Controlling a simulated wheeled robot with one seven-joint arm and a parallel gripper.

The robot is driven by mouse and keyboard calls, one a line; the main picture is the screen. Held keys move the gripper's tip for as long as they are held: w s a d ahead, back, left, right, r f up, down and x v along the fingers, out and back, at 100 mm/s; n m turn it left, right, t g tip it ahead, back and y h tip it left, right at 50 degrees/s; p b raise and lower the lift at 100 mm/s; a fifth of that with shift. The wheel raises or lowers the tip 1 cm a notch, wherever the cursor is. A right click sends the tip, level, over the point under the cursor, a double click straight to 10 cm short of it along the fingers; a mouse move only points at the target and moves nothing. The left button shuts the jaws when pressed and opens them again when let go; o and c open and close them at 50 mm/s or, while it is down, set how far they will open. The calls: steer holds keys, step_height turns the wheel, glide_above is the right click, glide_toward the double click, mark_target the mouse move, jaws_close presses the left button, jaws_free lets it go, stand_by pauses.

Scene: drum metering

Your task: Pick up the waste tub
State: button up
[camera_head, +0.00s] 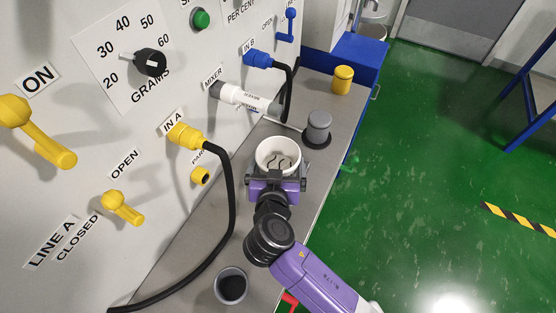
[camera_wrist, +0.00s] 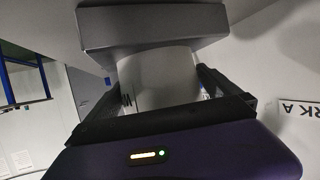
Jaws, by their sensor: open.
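The waste tub appears to be the white open-topped round tub (camera_head: 264,160) on the grey ledge in the head view, with dark curly scraps inside. My gripper (camera_head: 278,176) is at its near side, with a finger toward each side of the tub. In the wrist view a pale round wall (camera_wrist: 160,82), likely the tub, stands between the two dark fingers of my gripper (camera_wrist: 158,92). The jaws are open. Whether either finger touches the tub cannot be told, and its lower part is hidden in the head view.
A grey lidded container (camera_head: 318,127) stands close behind the tub, and a yellow one (camera_head: 342,80) farther back. A dark-filled cup (camera_head: 231,286) is at the front. A black hose (camera_head: 231,200) hangs left over the ledge (camera_head: 187,252). Green floor (camera_head: 420,170) lies right.

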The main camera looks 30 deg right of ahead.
steer(key=shift+w+d+f, duration=0.15)
steer(key=shift+w+d, duration=0.05)
steer(key=shift+w, duration=0.1)
steer(key=shift+c, duration=0.4)
steer(key=c, duration=1.2)
